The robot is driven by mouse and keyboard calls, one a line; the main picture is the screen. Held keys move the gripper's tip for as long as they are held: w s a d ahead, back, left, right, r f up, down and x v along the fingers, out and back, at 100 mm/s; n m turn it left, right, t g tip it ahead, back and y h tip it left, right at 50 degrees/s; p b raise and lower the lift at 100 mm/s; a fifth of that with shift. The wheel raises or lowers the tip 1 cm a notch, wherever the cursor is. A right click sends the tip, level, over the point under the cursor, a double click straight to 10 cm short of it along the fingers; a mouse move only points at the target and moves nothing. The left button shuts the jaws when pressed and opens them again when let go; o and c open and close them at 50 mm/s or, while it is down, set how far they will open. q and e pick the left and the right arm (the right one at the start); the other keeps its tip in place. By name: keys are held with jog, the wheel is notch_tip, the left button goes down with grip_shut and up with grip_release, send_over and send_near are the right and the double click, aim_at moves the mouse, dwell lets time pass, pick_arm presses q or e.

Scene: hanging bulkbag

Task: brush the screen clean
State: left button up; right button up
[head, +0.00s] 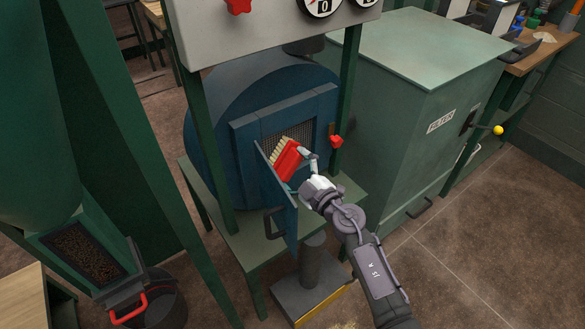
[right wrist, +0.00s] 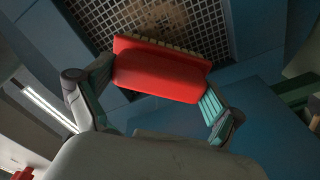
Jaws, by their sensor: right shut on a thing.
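The screen (head: 309,127) is a grey mesh set in a square opening of a blue drum-shaped housing. In the right wrist view the screen (right wrist: 205,22) has a brown dusty patch near the top middle. A red brush (head: 287,163) with pale bristles is in my right gripper (head: 306,168), in front of the opening. In the right wrist view the brush (right wrist: 160,75) lies between the two fingers, bristles toward the mesh. I cannot tell whether the bristles touch the screen. My left gripper is not in view.
A blue hinged door (head: 277,205) stands open below the screen, close to my right arm. A red knob (head: 336,141) sits right of the opening. A green filter cabinet (head: 425,110) stands to the right. A dark bucket (head: 165,305) stands at the lower left.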

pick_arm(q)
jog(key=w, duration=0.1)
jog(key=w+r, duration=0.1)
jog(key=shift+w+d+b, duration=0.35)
pick_arm(e)
jog(key=w+d, duration=0.5)
jog(key=d, duration=0.1)
jog(key=shift+d, duration=0.15)
jog(key=shift+d+r, duration=0.1)
jog(key=shift+r, duration=0.05)
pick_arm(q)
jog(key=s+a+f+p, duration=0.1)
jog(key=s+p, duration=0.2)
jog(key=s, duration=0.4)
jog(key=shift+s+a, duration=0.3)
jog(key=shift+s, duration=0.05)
pick_arm(e)
jog(key=shift+v, duration=2.95)
